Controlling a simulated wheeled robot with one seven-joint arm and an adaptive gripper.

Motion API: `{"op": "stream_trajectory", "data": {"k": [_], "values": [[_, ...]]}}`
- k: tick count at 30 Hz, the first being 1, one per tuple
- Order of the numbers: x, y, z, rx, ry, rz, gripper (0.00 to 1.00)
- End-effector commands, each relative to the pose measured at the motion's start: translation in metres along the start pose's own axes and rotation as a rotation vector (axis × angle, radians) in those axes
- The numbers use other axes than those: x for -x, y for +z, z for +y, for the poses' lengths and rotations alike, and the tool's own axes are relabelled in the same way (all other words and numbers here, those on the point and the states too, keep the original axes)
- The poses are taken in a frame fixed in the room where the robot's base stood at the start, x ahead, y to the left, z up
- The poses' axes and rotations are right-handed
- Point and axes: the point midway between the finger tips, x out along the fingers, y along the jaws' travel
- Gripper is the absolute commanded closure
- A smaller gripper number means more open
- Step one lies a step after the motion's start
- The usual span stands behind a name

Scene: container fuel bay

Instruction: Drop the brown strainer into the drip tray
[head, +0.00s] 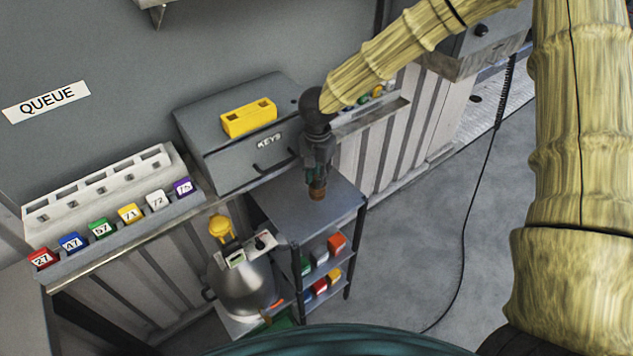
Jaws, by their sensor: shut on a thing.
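My gripper (317,180) points down over the grey top of a small shelf cart (285,207). It is shut on a small brown piece, the strainer (317,193), which shows just below the fingertips. I cannot tell whether the strainer touches the cart top or hangs a little above it. No drip tray can be made out for certain. A pale flat base (236,326) shows under the silver drum, but I cannot tell if it is a tray.
The silver drum (242,287) with a yellow top piece stands left of the cart. Coloured blocks sit on the cart's lower shelves. A grey KEYS box (225,160) is behind my gripper. A rack of numbered tags (115,210) is left. A black cable (464,240) hangs right, over open floor.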

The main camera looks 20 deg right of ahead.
Motion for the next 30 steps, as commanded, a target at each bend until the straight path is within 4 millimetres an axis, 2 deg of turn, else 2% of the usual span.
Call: {"op": "stream_trajectory", "data": {"k": [11, 23, 24, 27, 30], "values": [[-0.036, 0.000, 0.001, 0.001, 0.002, 0.000, 1.00], [-0.041, 0.000, 0.001, 0.001, 0.001, -0.001, 1.00], [-0.041, 0.000, 0.001, 0.001, 0.001, 0.000, 0.74], [-0.040, 0.000, 0.001, 0.001, 0.001, 0.000, 0.60], [-0.040, 0.000, 0.001, 0.001, 0.001, 0.000, 0.60]]}}
